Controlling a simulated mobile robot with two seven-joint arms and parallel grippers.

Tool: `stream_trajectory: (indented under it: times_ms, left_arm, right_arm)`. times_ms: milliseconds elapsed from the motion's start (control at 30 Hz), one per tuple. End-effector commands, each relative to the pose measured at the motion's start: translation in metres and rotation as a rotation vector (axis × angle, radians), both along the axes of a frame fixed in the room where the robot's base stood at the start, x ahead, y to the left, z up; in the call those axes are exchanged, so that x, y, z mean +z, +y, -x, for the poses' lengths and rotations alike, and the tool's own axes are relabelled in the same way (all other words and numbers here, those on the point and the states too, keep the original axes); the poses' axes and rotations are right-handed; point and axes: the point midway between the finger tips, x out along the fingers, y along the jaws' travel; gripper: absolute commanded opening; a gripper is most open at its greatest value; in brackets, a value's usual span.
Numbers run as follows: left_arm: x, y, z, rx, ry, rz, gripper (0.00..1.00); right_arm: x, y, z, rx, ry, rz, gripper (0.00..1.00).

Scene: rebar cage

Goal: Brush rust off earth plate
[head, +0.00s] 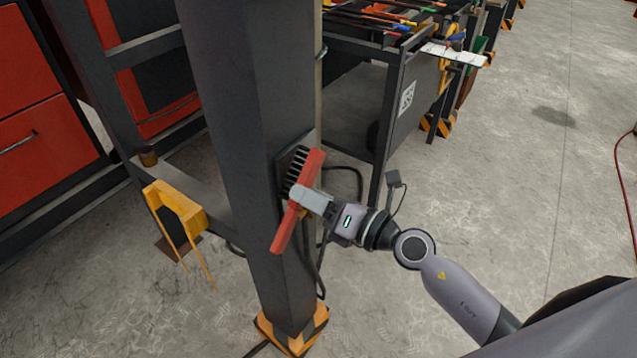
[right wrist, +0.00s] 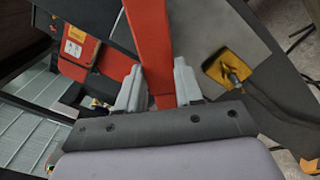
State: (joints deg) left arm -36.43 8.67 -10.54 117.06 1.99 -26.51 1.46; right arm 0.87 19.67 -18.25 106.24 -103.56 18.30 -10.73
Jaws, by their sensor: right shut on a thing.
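A brush with a red handle and dark bristles (head: 279,236) is held at the face of a dark grey column. Its bristles point left toward a plate (head: 315,139) on the column. The brush covers most of this plate, so I cannot see its rust or tell whether the bristles touch it. My right gripper (head: 307,200) is shut on the brush handle. In the right wrist view, the red handle (right wrist: 150,40) stands between the two grey fingers of the gripper (right wrist: 158,88). My left gripper is not in view.
The dark column (head: 232,100) stands on an orange-and-black striped foot (head: 292,332). Dark cables hang beside it. A yellow frame (head: 177,205) is to its left, and a tool bench (head: 350,106) stands behind. Red cabinets (head: 38,120) are at far left.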

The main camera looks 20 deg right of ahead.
Motion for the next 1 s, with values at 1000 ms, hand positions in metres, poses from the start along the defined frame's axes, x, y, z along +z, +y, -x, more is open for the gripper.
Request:
stream_trajectory:
  times_ms: [1000]
  left_arm:
    - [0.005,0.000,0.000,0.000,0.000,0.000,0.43]
  right_arm:
    - [-0.001,-0.013,0.047,0.001,0.000,0.001,0.11]
